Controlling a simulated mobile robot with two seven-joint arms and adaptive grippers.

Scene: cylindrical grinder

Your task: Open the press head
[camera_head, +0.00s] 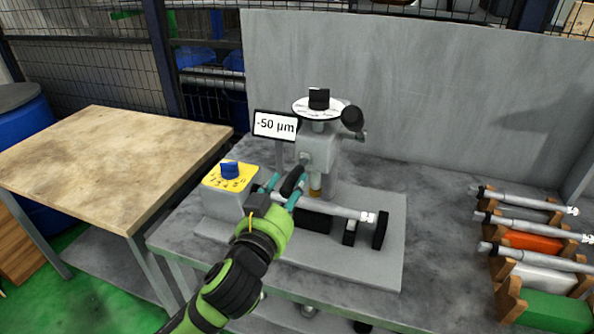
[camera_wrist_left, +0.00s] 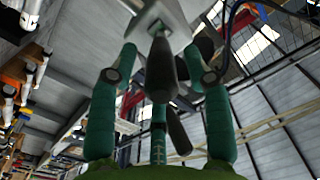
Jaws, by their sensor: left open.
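The press head (camera_head: 319,152) is a grey block on a stand at the back of a grey base plate. A white disc with a black knob (camera_head: 319,98) sits on top of it. A black lever handle (camera_head: 293,180) hangs from its front left. My left gripper (camera_head: 284,187) is open, its teal fingers on either side of the handle. In the left wrist view the black handle (camera_wrist_left: 160,70) shows between the spread fingers, below the grey head (camera_wrist_left: 168,14); I cannot tell whether they touch. My right gripper is not in view.
A metal shaft (camera_head: 335,208) lies across black supports in front of the press. A yellow-topped box with a blue switch (camera_head: 230,171) and a "-50 µm" display (camera_head: 275,125) stand left. A rack with several shafts (camera_head: 530,225) is right. Bench between is clear.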

